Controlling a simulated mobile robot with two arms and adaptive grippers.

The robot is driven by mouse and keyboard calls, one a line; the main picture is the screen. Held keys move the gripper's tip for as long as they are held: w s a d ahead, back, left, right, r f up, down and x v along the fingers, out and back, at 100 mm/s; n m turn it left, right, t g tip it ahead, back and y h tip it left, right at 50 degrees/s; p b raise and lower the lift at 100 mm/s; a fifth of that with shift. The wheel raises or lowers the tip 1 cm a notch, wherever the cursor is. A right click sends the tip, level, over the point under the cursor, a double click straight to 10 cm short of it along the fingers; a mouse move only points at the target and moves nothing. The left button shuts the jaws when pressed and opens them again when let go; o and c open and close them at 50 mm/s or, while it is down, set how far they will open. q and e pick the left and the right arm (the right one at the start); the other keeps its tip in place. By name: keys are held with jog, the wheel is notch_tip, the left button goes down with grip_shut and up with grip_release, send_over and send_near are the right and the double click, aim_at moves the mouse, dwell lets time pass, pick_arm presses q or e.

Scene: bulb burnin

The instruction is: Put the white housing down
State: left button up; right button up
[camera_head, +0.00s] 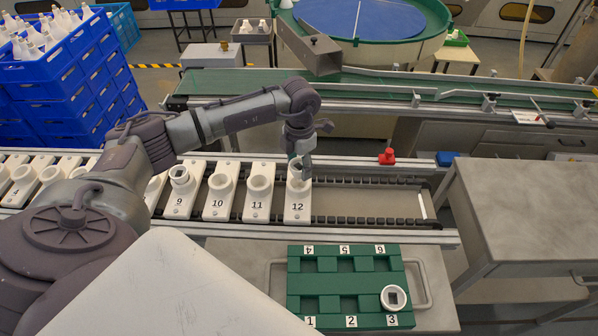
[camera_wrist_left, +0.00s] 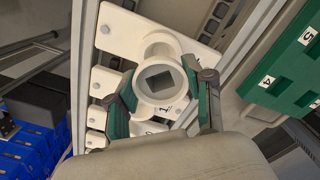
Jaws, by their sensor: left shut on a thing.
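My left gripper (camera_head: 300,158) is over carrier plate 12 (camera_head: 297,212) on the conveyor, its fingers pointing down. In the left wrist view its two green-padded fingers (camera_wrist_left: 165,95) are shut on a white round housing (camera_wrist_left: 146,92) with a dark square opening. In the head view the gripper partly hides this housing. The housing is at the plate's white round cup (camera_wrist_left: 160,43); whether it touches the cup or sits in it I cannot tell. My right gripper is not in view.
Plates 9, 10 and 11 (camera_head: 257,207) stand left of plate 12. A green tray (camera_head: 340,283) with numbered pockets lies in front, with another white housing (camera_head: 394,298) at pocket 3. A red button (camera_head: 387,156) is on the conveyor's far rail. A grey table (camera_head: 530,210) stands right.

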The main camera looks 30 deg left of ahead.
aim_at(299, 176)
pick_arm(q)
notch_tip(299, 176, down, 4)
jog(key=shift+r+p, duration=0.1)
jog(key=shift+p, duration=0.5)
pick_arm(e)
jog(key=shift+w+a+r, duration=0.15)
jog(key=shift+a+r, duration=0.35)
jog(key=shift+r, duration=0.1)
pick_arm(q)
jog(key=shift+f, duration=0.2)
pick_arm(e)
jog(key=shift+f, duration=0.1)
pick_arm(q)
jog(key=o, duration=0.5)
jog(key=shift+f, duration=0.1)
jog(key=o, duration=0.5)
jog(key=shift+c, duration=0.2)
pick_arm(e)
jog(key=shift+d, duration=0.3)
